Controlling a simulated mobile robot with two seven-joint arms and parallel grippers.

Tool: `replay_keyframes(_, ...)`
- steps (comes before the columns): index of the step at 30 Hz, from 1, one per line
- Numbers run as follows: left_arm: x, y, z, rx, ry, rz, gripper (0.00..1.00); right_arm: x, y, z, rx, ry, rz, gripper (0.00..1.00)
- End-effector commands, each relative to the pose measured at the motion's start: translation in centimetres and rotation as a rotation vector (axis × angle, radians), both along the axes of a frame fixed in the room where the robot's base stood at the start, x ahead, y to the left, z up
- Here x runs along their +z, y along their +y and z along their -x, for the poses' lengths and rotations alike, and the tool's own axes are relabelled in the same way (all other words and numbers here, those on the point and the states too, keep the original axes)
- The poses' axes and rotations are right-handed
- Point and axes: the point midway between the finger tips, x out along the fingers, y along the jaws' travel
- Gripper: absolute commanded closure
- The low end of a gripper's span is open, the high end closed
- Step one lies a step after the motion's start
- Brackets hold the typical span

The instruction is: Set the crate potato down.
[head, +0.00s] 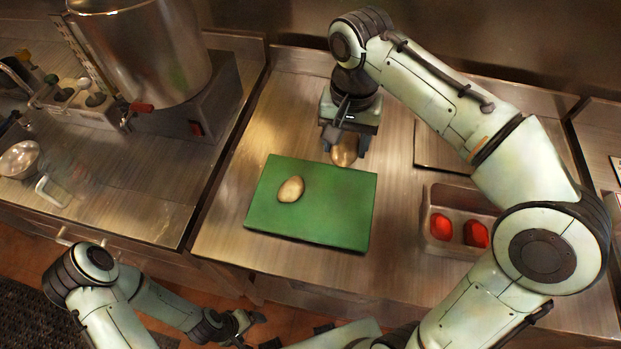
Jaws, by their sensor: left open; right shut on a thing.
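My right gripper (343,148) is shut on a brown potato (344,153), just beyond the far edge of a green cutting board (335,217). I cannot tell whether this potato touches the counter. Another potato (291,189) lies on the left part of the board. A metal crate (437,197) stands to the right with red items in it; my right arm hides its right side. My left gripper (250,322) is open and empty at the bottom, in front of the counter edge.
A large metal pot (140,55) stands on a heater at the upper left. A metal bowl (20,159) and a container with shakers (82,98) are at the far left. The steel counter (395,140) is bare between the board and the crate.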

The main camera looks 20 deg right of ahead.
Motion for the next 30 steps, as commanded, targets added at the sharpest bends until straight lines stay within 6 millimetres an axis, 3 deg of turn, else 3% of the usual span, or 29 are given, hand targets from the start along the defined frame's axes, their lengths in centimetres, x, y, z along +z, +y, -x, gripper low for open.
replay_keyframes(5,-1.3,0.0,1.1,0.000,0.013,0.000,0.16,-3.4,0.0,0.3,0.000,0.008,0.001,0.78)
replay_keyframes(15,-3.4,0.0,2.7,0.000,0.030,0.000,0.16,-12.4,-0.1,0.3,-0.001,0.008,0.001,0.78)
replay_keyframes(30,-4.4,0.0,3.2,0.000,0.037,0.000,0.16,-18.9,0.0,0.2,0.000,0.004,0.001,0.78)
